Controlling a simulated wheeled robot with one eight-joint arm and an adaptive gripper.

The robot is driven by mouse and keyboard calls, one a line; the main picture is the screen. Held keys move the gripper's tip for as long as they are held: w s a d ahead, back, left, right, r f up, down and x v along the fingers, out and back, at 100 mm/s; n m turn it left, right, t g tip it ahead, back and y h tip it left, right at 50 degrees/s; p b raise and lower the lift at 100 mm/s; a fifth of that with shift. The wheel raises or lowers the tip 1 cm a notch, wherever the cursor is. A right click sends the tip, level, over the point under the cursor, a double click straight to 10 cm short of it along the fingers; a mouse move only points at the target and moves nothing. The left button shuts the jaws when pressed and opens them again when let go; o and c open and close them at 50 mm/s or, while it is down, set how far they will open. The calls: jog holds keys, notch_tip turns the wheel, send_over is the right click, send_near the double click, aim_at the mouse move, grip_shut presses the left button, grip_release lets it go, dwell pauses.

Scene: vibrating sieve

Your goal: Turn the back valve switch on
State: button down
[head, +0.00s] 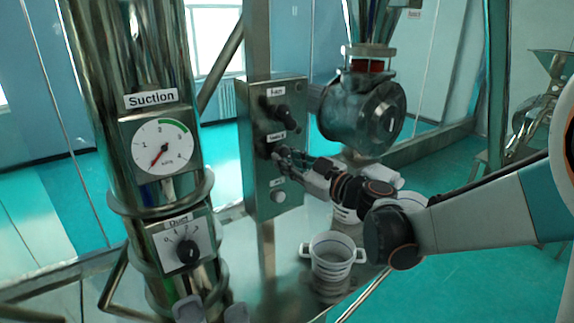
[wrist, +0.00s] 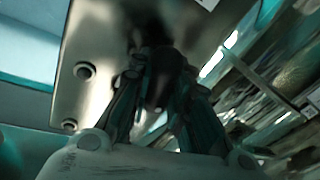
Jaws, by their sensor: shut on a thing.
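The steel control box (head: 252,178) stands at the middle of the head view, with two black knob switches and a round button on its face. The upper knob (head: 277,114) is free. My gripper (head: 280,155) reaches in from the right to the lower knob switch, under a label too small to read surely. In the wrist view, the fingers of my gripper (wrist: 152,92) are closed around a dark knob (wrist: 158,88) on the metal panel (wrist: 100,35). The fingers hide most of the knob, so its turn angle cannot be told.
The round button (head: 278,196) sits below my gripper and shows in the wrist view (wrist: 84,70). A round grey valve body (head: 365,115) hangs close behind my wrist. A white bucket (head: 331,255) stands below. The suction gauge column (head: 160,150) is at left.

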jog(key=m+t+b, duration=0.1)
jog(key=m+b, duration=0.1)
jog(key=m, duration=0.2)
jog(key=shift+f+m+b, duration=0.1)
jog(key=shift+m+b, duration=0.2)
jog(key=shift+m, duration=0.1)
jog(key=m+b, duration=0.1)
jog(key=m, duration=0.1)
jog(key=m+t, duration=0.1)
jog(key=m, duration=0.2)
jog(key=shift+m+t+b, duration=0.3)
jog(key=shift+b, duration=0.1)
jog(key=shift+m+h, duration=0.3)
jog(key=c, duration=1.5)
grip_release()
jog(key=shift+o, duration=0.2)
jog(key=v, duration=1.2)
